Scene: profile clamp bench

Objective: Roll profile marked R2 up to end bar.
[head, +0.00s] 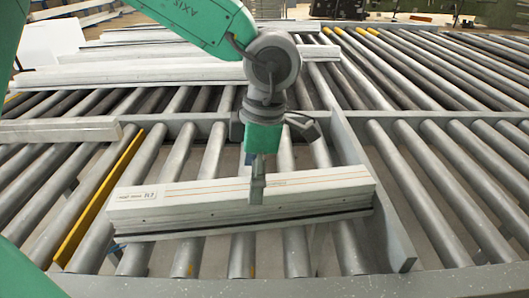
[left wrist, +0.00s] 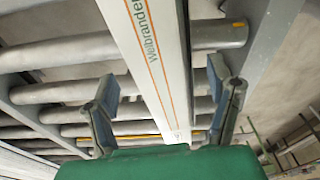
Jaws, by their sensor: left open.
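A long white profile (head: 160,205) with orange lines and a printed label lies across the rollers in the head view; the mark is too small to read surely. It also shows in the left wrist view (left wrist: 158,60), where "Weibranden" or similar is printed on it. My left gripper (head: 257,185) is over the profile, right of its middle. In the left wrist view its two fingers (left wrist: 162,88) are apart, one on each side of the profile. A grey upright bar (head: 390,225) stands at the profile's right end; I cannot tell if they touch. My right gripper is not in view.
A yellow strip (head: 100,200) runs between the rollers to the left of the profile. Another pale profile (head: 60,131) lies at the left, and several more (head: 140,75) lie at the back. The rollers (head: 445,190) to the right of the bar are bare.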

